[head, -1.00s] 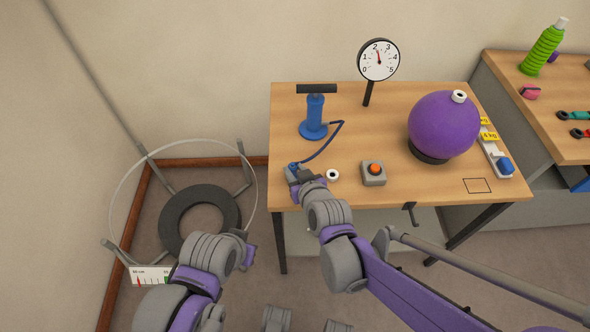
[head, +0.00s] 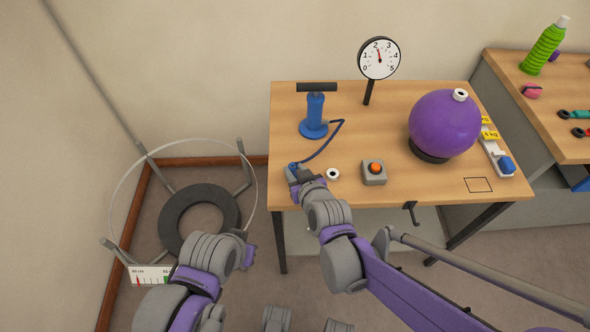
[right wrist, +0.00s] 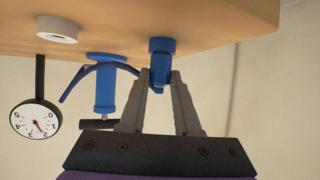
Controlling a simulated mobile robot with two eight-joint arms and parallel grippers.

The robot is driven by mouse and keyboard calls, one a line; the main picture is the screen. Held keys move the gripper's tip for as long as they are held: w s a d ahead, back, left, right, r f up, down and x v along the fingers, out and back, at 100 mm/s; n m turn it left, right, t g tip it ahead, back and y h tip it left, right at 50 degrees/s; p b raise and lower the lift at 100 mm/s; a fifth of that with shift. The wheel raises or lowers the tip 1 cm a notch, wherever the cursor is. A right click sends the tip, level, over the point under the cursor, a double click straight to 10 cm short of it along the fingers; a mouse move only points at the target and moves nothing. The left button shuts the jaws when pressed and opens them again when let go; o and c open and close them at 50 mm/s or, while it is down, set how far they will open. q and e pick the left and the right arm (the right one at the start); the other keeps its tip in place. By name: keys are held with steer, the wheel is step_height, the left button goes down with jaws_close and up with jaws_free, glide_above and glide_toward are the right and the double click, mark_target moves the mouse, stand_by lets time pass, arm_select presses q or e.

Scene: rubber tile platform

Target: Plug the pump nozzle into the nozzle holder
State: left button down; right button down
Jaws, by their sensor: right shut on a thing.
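The blue pump nozzle (head: 292,167) is at the table's front left corner, at the end of the pump's blue hose. My right gripper (head: 297,174) is shut on it; in the upside-down right wrist view the fingertips (right wrist: 160,80) pinch the blue nozzle (right wrist: 162,48). Its wide end is close to the tabletop; I cannot tell whether it touches. A white ring with a dark hole (head: 333,174), which looks like the nozzle holder, sits on the table just right of the gripper. The blue pump (head: 315,118) stands upright behind. My left gripper (head: 250,253) is low, off the table; its fingers are unclear.
A grey box with an orange button (head: 374,173) is right of the white ring. A purple ball with a white valve (head: 444,124) rests at the table's right. A dial gauge (head: 379,60) stands behind. The table's (head: 430,190) front middle is partly clear.

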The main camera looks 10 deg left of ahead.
steer(key=shift+f, duration=0.15)
steer(key=c, duration=0.5)
jaws_free()
steer(key=shift+c, duration=0.2)
steer(key=shift+p+v, duration=1.15)
steer(key=shift+v, duration=1.9)
